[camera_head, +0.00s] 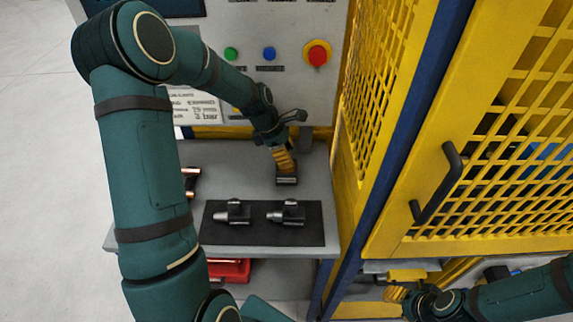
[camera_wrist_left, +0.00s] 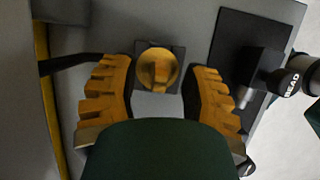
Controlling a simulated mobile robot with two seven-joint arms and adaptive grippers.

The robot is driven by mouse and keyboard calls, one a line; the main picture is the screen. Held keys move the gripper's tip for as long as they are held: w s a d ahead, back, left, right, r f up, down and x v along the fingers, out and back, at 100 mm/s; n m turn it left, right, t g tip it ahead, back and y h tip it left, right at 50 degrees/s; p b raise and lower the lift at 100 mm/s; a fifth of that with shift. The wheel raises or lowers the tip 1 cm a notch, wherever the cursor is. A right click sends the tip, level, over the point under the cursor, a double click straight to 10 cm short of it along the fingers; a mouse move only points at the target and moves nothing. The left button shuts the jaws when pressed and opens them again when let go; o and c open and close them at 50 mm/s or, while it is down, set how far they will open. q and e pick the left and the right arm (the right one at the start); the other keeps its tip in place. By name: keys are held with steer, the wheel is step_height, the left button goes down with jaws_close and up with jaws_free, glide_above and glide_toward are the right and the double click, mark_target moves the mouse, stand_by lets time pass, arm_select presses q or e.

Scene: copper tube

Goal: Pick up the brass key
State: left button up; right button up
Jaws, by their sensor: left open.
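The brass key (camera_wrist_left: 157,70) shows in the left wrist view as a round brass knob with a raised grip. It stands on a small dark square base (camera_wrist_left: 142,51). My left gripper (camera_head: 285,163) points down over the grey table, and its yellow fingers hide the key in the head view. In the left wrist view, the open fingers stand on either side of the key, with a gap on each side. My right gripper (camera_head: 394,293) is at the lower right of the head view, away from the key; its finger opening is unclear.
A black mat (camera_head: 262,236) with two dark metal tools lies on the table in front of the gripper. Copper tubes (camera_head: 190,182) lie to the left. A panel with buttons (camera_head: 318,53) rises behind, and yellow mesh guarding (camera_head: 380,80) stands close on the right.

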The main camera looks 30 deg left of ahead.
arm_select(q)
jaws_close()
steer(key=shift+r, duration=0.1)
